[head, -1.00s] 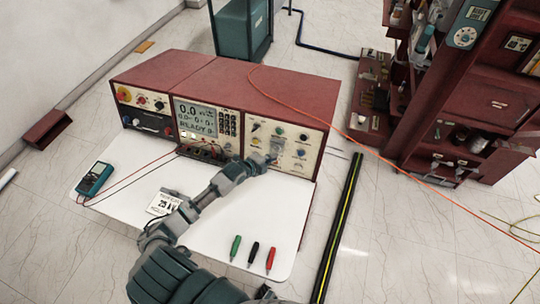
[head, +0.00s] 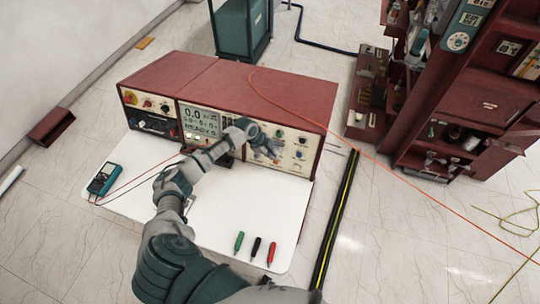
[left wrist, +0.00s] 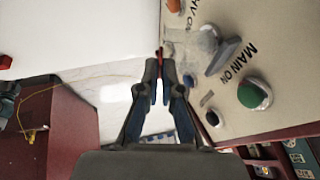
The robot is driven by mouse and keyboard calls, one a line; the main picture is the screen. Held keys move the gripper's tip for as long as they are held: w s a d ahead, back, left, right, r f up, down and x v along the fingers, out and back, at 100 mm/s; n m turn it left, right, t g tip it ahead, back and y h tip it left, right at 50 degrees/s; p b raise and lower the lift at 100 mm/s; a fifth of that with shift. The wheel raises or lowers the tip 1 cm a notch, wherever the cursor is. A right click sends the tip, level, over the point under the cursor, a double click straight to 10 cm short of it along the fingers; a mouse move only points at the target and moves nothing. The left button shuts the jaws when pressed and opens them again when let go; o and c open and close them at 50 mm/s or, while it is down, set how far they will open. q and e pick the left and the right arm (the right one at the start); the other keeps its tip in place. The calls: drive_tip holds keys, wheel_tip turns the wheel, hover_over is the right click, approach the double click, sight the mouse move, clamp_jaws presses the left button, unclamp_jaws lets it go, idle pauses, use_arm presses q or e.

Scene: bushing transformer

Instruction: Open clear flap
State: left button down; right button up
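The tester's cream panel (left wrist: 262,40) fills the right of the left wrist view, with MAIN ON and HV ON lettering. A greyish, see-through piece (left wrist: 209,40) with a grey slab-like part (left wrist: 223,56) sits there, apparently the clear flap; its exact angle is hard to tell. My left gripper (left wrist: 160,64) is just to the left of it, apart from it, with a narrow gap between the fingertips and nothing clearly held. In the head view my left gripper (head: 278,157) is at the right section of the panel and partly hides the controls.
A green knob (left wrist: 254,94) is near the flap. The red tester (head: 235,85) stands on a white table (head: 215,235) with a multimeter (head: 103,180) and green, black and red probes (head: 255,247). An orange cable (head: 345,135) runs over the tester. The table's front is mostly clear.

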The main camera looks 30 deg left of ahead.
sight(274, 147)
use_arm(q)
drive_tip(key=shift+w+d+r+g+h+b, duration=0.3)
drive_tip(key=shift+r+g+b, duration=0.2)
drive_tip(key=shift+g, duration=0.3)
drive_tip(key=g+b, duration=0.1)
drive_tip(key=r+g+b, duration=0.1)
drive_tip(key=b, duration=0.1)
drive_tip(key=shift+w+a+n+g+h, duration=0.1)
drive_tip(key=shift+w+n+g+h, duration=0.2)
drive_tip(key=shift+w+n, duration=0.1)
drive_tip(key=shift+w+a+r+g+b, duration=0.15)
drive_tip(key=shift+r+g+b, duration=0.35)
drive_tip(key=shift+b, duration=0.6)
drive_tip(key=shift+w, duration=0.1)
